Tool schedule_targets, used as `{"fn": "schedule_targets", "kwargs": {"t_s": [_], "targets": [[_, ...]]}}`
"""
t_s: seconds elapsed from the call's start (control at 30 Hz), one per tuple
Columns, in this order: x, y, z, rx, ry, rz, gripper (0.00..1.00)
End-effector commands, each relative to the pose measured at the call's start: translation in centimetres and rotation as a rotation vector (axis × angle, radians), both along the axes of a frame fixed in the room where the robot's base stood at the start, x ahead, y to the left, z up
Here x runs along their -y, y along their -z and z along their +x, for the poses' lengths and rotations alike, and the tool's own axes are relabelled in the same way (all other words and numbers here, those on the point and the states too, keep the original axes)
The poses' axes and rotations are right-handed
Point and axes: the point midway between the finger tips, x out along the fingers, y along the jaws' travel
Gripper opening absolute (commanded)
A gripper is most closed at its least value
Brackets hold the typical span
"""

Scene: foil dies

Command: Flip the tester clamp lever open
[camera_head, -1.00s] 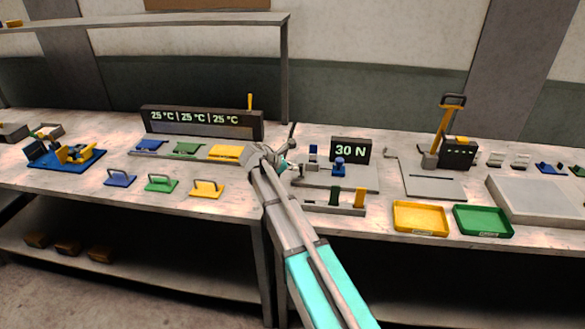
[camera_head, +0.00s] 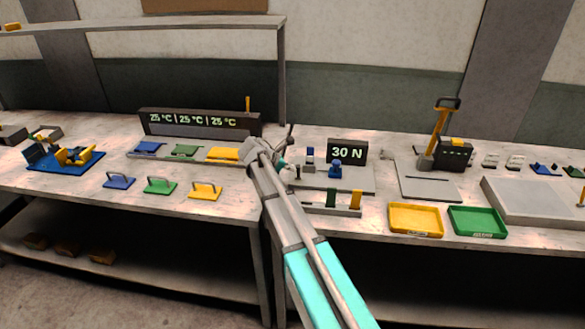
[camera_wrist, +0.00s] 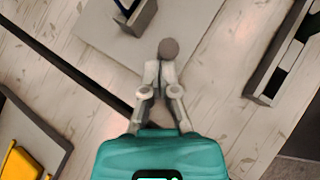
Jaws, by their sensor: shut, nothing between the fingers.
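The tester has a grey base plate (camera_head: 350,183) with a blue post (camera_head: 335,169) and a dark display (camera_head: 348,151) reading "30 N". A thin dark lever (camera_head: 289,133) stands up at the left of the plate, just behind my gripper (camera_head: 283,166); its lower part is hidden. In the wrist view, a round brown-grey knob (camera_wrist: 168,48) sits right at the tips of my gripper (camera_wrist: 160,78), over the edge of the grey plate (camera_wrist: 115,35). The gripper is shut with nothing held. I cannot tell whether it touches the knob.
A rack with blue, green and yellow parts (camera_head: 222,154) stands left of my gripper. A tray with green and yellow pieces (camera_head: 318,208) lies in front of the tester. Yellow (camera_head: 415,233) and green (camera_head: 477,236) trays are at the right. A gap separates the two benches beneath my arm.

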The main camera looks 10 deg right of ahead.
Motion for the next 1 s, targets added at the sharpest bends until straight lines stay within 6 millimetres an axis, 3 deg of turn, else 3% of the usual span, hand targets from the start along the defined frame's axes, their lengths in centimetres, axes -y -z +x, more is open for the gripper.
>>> {"fn": "schedule_targets", "kwargs": {"t_s": [0.43,1.0], "targets": [[0.9,-0.7,2.2,-0.256,0.003,0.105,0.00],[1.1,-1.2,2.1,-0.260,0.002,0.107,0.00]]}}
